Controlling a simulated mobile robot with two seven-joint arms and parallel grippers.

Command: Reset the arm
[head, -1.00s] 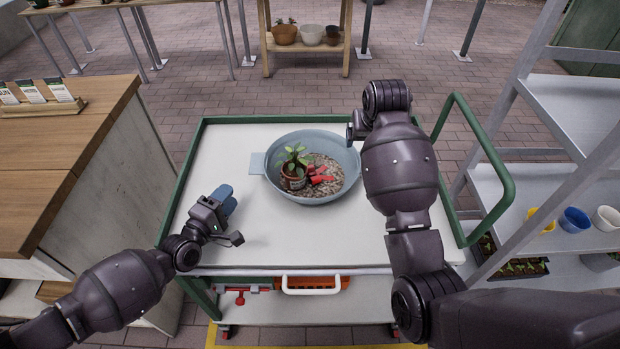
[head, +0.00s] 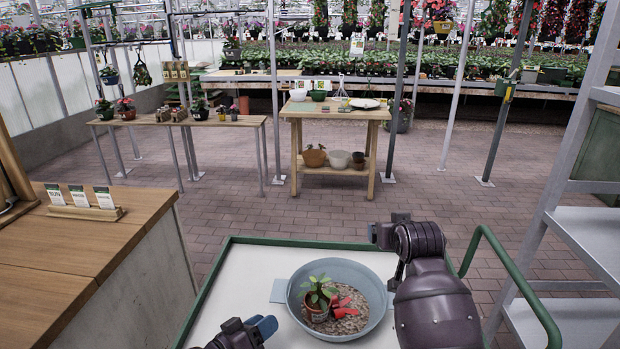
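My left gripper (head: 240,332) shows at the bottom edge in the head view, above the cart's left part. A blue object (head: 266,325) is right beside it; I cannot tell whether it is gripped. The lower part of this gripper is cut off by the frame. My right arm (head: 432,290) rises on the right, beside the round basin. Only a small dark end part of it (head: 383,235) shows at its upper left, and its finger opening cannot be made out.
A grey-blue basin (head: 376,290) on the white cart top (head: 240,280) holds a potted plant (head: 317,299), a red item (head: 342,306) and gravel. A green cart handle (head: 515,278) and grey shelves (head: 590,235) stand right. A wooden counter (head: 60,255) is left. Paved floor lies beyond.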

